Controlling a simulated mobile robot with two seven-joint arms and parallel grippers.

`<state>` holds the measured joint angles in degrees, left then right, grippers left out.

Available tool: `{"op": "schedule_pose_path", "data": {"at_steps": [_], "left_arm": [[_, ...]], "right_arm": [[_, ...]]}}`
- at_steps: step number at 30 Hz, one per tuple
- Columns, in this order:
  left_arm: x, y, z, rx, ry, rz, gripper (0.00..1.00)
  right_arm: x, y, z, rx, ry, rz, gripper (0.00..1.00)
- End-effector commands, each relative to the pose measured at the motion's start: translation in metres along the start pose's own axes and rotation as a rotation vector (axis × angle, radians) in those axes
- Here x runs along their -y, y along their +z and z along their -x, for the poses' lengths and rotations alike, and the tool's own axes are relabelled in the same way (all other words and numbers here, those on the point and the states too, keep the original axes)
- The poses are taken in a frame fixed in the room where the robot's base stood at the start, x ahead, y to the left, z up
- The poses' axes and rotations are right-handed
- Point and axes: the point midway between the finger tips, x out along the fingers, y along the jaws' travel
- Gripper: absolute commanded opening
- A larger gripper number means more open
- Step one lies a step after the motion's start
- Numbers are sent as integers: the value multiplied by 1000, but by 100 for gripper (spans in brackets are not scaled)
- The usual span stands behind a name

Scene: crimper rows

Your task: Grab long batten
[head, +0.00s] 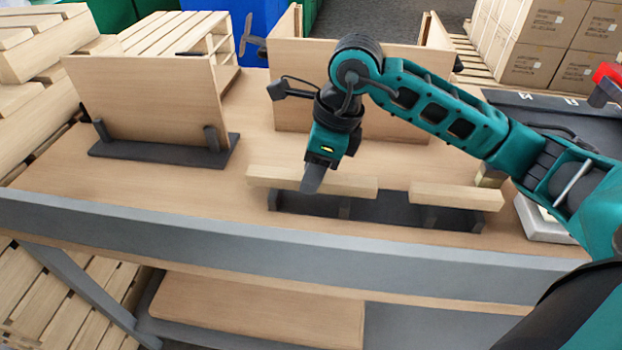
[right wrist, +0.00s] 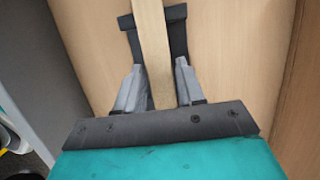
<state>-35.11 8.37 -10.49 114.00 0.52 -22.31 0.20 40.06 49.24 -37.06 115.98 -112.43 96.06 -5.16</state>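The long batten (head: 350,186) is a pale wooden bar lying level on a black rack (head: 297,203), its left end overhanging the rack. My right gripper (head: 312,182) reaches down over its middle, one finger in front of its near face. In the right wrist view the batten (right wrist: 152,40) runs between the two fingers of the gripper (right wrist: 160,72). The fingers look open, with a narrow gap showing beside the bar. A shorter batten (head: 455,196) lies on the rack's right part. My left gripper is not in view.
An upright wooden panel (head: 150,98) in a dark base (head: 165,152) stands at the left. Another panel (head: 290,85) stands behind my right arm. A pale block (head: 540,220) is at the right. The table's front edge (head: 250,245) is close to the rack.

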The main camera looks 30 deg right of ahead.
Motion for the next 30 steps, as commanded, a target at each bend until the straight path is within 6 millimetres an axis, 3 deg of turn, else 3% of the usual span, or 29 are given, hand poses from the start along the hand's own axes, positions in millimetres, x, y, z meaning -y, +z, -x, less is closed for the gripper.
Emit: {"op": "schedule_pose_path", "data": {"at_steps": [12,23,30], "left_arm": [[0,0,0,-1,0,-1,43],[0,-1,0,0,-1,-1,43],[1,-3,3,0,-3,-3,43]], "right_arm": [[0,0,0,0,-1,0,0],[1,2,6,2,-2,0,0],[1,12,41,5,-5,1,0]]}}
